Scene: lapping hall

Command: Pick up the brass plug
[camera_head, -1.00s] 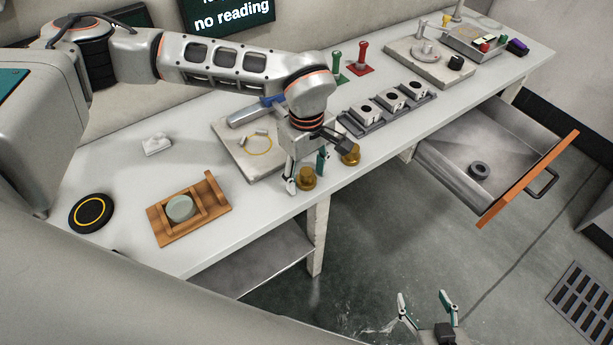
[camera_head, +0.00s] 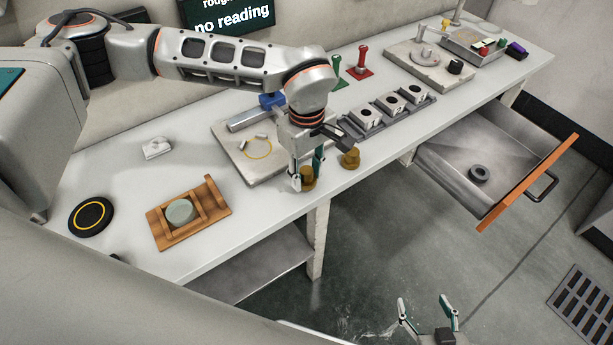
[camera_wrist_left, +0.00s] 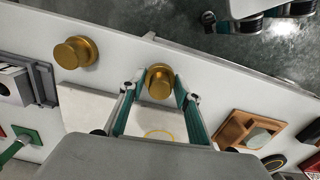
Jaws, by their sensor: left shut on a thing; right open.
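Two brass plugs stand near the front edge of the white bench. The nearer brass plug (camera_head: 307,180) is between the fingers of my left gripper (camera_head: 308,178), which is shut on it; it also shows in the left wrist view (camera_wrist_left: 159,84), between the green-padded fingers (camera_wrist_left: 158,92). The other brass plug (camera_head: 350,159) stands free to the right, and shows at the left of the wrist view (camera_wrist_left: 76,53). The held plug appears still at bench height. My right gripper (camera_head: 428,310) is open and empty, low over the floor at the bottom of the head view.
A pale plate (camera_head: 241,160) with a yellow ring lies behind my left gripper. A wooden holder (camera_head: 215,190) with a grey-green disc stands to the left. A rack (camera_head: 350,126) of several metal blocks stands right. The open drawer (camera_head: 445,165) juts from the bench, holding a dark ring.

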